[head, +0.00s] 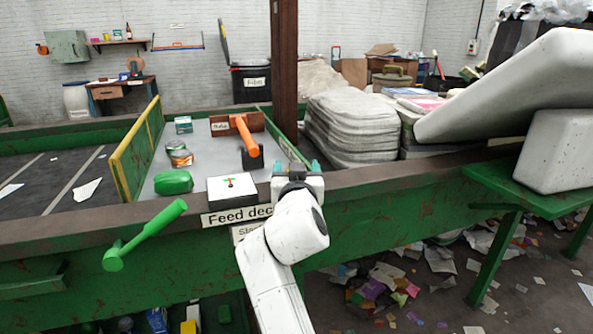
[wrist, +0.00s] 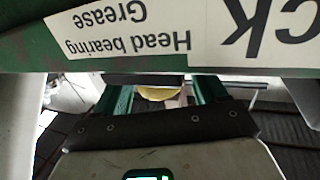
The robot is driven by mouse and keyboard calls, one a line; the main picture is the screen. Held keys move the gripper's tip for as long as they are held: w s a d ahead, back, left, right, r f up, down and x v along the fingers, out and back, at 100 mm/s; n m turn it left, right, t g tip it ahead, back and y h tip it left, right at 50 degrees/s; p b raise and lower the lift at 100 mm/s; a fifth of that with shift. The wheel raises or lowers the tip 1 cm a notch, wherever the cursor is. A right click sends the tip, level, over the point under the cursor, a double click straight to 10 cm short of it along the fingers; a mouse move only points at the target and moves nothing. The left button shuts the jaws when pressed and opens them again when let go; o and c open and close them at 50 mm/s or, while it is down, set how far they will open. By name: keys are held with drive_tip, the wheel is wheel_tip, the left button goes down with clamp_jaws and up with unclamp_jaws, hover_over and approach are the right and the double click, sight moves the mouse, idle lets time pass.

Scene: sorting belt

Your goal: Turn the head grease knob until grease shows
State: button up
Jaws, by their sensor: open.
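My gripper (head: 296,166) is open at the edge of the feed deck, with its two teal fingertips apart. In the wrist view the gripper (wrist: 162,91) shows its green fingers left and right of a pale yellow rounded thing (wrist: 157,93). I cannot tell whether this is the grease knob, or whether the fingers touch it. A "Head bearing Grease" label (wrist: 128,32) appears upside down just above it. In the head view my arm and gripper hide that spot. No grease can be made out.
A white box (head: 225,194) with a small red and green mark stands left of my gripper. An orange-handled lever (head: 244,134) rises behind it, and a green lever (head: 148,232) juts out at the front left. A green bench (head: 520,188) with white slabs stands right.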

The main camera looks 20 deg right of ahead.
drive_tip(key=v, duration=1)
drive_tip(key=shift+s+a, duration=0.2)
drive_tip(key=shift+s, duration=0.15)
drive_tip(key=s+d+f+g, duration=0.3)
drive_tip(key=s+d+f, duration=0.15)
drive_tip(key=f, duration=0.45)
drive_tip(key=s+d+f+g, duration=0.3)
drive_tip(key=s+d+f, duration=0.15)
drive_tip(key=f, duration=0.55)
drive_tip(key=s+d+f+n+g+y, duration=0.2)
drive_tip(key=s+d+f+g, duration=0.25)
drive_tip(key=s+f, duration=0.7)
drive_tip(key=s+a+f+g+y, duration=0.1)
drive_tip(key=s+f+g, duration=0.25)
drive_tip(key=s, duration=0.55)
drive_tip(key=s+a+f+g+y, duration=0.15)
drive_tip(key=s+f, duration=0.25)
drive_tip(key=s, duration=0.6)
wheel_tip(320, 180, up, 14)
drive_tip(key=n+p, duration=0.1)
drive_tip(key=p, duration=1.4)
drive_tip(key=shift+r+g, duration=0.25)
drive_tip(key=shift+g, duration=0.1)
